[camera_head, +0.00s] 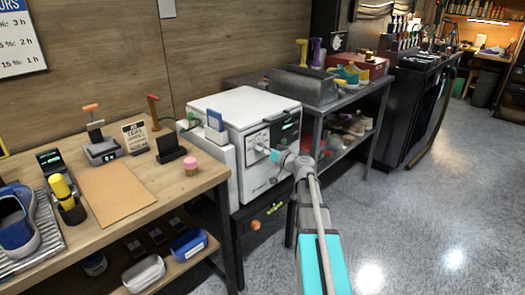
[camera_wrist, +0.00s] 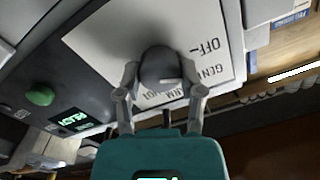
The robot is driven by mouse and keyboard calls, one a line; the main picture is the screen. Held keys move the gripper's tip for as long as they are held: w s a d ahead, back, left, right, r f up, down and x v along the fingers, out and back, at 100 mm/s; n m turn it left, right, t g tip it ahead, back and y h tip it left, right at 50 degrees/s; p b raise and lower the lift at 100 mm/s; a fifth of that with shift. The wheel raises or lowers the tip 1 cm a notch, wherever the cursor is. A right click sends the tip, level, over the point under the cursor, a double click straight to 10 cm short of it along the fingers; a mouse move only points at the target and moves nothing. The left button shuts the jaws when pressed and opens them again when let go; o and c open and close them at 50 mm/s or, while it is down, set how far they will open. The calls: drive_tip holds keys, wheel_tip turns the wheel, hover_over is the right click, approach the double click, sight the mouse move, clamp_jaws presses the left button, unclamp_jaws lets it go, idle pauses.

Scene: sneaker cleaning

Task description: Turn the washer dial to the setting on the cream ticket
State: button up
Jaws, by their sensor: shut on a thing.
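The white washer (camera_head: 240,110) stands at the end of the wooden bench, its front facing my arm. Its grey round dial (camera_wrist: 160,66) sits on a white label plate (camera_wrist: 105,45). My gripper (camera_wrist: 160,80) is shut on the dial, one finger on each side; the gripper also shows at the washer front in the head view (camera_head: 275,155). "OFF" and part of "GENT…" are readable on the plate; other labels are partly hidden by dial and fingers. A pale mark shows on the dial's lower right. A cream ticket (camera_head: 134,136) stands on the bench; its writing is too small to read surely.
Beside the dial are a green button (camera_wrist: 40,96) and a lit green display (camera_wrist: 74,121). The bench (camera_head: 205,185) holds a brown mat (camera_head: 117,192), a pink-topped jar (camera_head: 190,166) and a blue shoe (camera_head: 15,218). A metal rack (camera_head: 315,110) stands beyond the washer. The floor at right is clear.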

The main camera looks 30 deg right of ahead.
drive_tip(key=shift+m, duration=2.3)
drive_tip(key=o, duration=1.2)
drive_tip(key=shift+s, duration=0.1)
drive_tip(key=shift+v, duration=3.7)
